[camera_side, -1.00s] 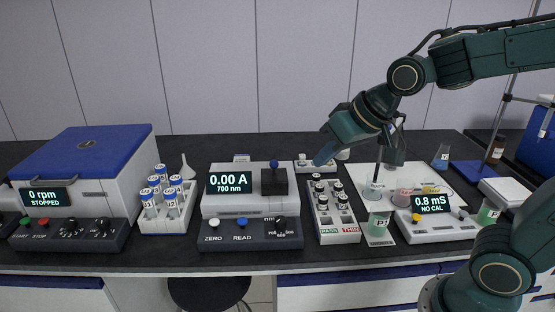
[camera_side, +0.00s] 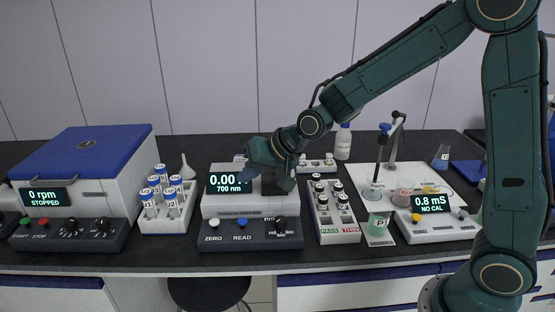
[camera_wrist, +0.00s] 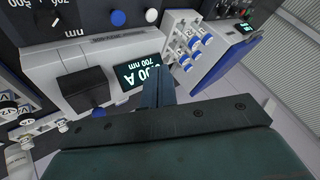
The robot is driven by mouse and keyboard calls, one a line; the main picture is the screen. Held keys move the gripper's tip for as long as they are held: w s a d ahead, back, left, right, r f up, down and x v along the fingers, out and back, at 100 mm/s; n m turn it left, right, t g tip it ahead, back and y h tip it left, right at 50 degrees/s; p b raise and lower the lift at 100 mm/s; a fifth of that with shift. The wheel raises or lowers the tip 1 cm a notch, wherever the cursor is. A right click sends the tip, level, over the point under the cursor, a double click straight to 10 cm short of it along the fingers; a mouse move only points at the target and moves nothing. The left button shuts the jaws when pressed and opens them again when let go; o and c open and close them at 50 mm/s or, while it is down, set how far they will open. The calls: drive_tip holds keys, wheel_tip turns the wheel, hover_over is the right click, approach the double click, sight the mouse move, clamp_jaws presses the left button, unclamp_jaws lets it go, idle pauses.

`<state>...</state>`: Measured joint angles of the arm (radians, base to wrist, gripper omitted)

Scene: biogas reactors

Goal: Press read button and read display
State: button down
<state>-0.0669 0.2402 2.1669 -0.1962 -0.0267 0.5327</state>
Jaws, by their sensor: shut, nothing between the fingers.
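The grey-white photometer (camera_side: 230,205) stands on the dark bench. In the wrist view the display (camera_wrist: 133,76) is partly behind my fingers. The blue READ button (camera_side: 242,222) is on the front panel, between the white ZERO button (camera_side: 214,222) and a black knob (camera_side: 280,223). The READ button also shows in the wrist view (camera_wrist: 118,18). My gripper (camera_side: 243,176) is shut and empty, above and apart from the button; its fingers (camera_wrist: 158,75) are together.
A vial rack (camera_side: 165,218) stands left of the photometer, then a centrifuge (camera_side: 85,185). A PASS vial tray (camera_side: 338,236) and a meter reading 0.8 mS (camera_side: 440,225) stand to the right. The photometer's black sample block (camera_side: 272,186) is close to my gripper.

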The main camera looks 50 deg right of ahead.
drive_tip(key=shift+x, duration=0.95)
drive_tip(key=shift+a, duration=0.1)
approach(240, 220)
drive_tip(key=shift+w+a+f, duration=0.3)
drive_tip(key=shift+w+f, duration=0.2)
drive_tip(key=shift+w, duration=0.3)
drive_tip(key=shift+w+a+f, duration=0.3)
drive_tip(key=shift+w+f, duration=0.15)
drive_tip(key=shift+w, duration=0.4)
drive_tip(key=shift+w+a+f, duration=0.3)
drive_tip(key=shift+w+f, duration=0.2)
drive_tip(key=shift+w, duration=0.3)
drive_tip(key=shift+f, duration=1.35)
idle(1.7)
drive_tip(key=shift+r, duration=1.35)
